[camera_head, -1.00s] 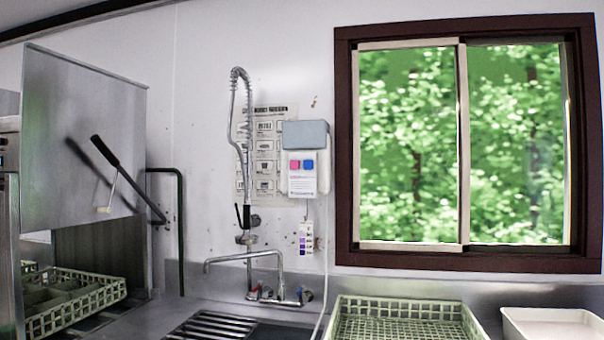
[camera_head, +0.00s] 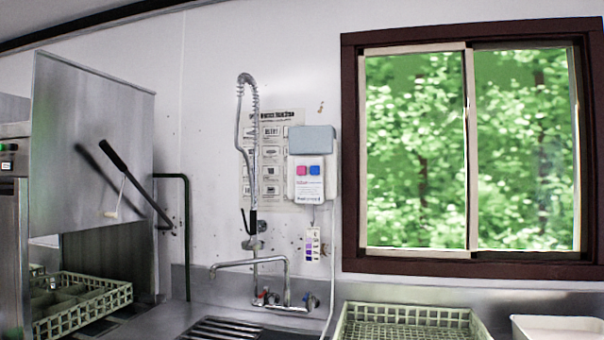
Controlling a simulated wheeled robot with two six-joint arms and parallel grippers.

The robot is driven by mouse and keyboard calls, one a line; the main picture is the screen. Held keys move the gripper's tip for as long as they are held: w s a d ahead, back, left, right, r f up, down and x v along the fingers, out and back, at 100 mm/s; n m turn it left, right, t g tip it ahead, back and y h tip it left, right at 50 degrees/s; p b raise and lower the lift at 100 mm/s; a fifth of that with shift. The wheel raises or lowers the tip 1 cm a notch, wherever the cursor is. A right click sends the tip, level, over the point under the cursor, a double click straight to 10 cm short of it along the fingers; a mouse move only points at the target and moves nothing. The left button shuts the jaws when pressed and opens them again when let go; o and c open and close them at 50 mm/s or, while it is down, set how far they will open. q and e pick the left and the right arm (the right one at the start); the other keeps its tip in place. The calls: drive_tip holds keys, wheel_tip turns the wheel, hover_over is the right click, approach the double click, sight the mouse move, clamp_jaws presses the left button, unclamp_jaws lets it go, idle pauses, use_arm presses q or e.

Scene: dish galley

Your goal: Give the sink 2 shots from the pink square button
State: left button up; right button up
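The pink square button (camera_head: 302,170) is on the front of a white wall dispenser (camera_head: 309,190) with a grey top, left of the window. A blue square button (camera_head: 314,170) sits right beside it. A pale hose runs down from the dispenser toward the sink. The sink (camera_head: 225,330) shows at the bottom edge with dark slats over part of it; its basin is mostly out of view. Neither of my grippers is in view.
A faucet (camera_head: 250,262) and tall spray hose (camera_head: 240,115) stand left of the dispenser. A green dish rack (camera_head: 410,315) and white tub (camera_head: 560,328) sit on the right. A dishwasher with raised hood (camera_head: 90,140) and another rack (camera_head: 85,305) are at left.

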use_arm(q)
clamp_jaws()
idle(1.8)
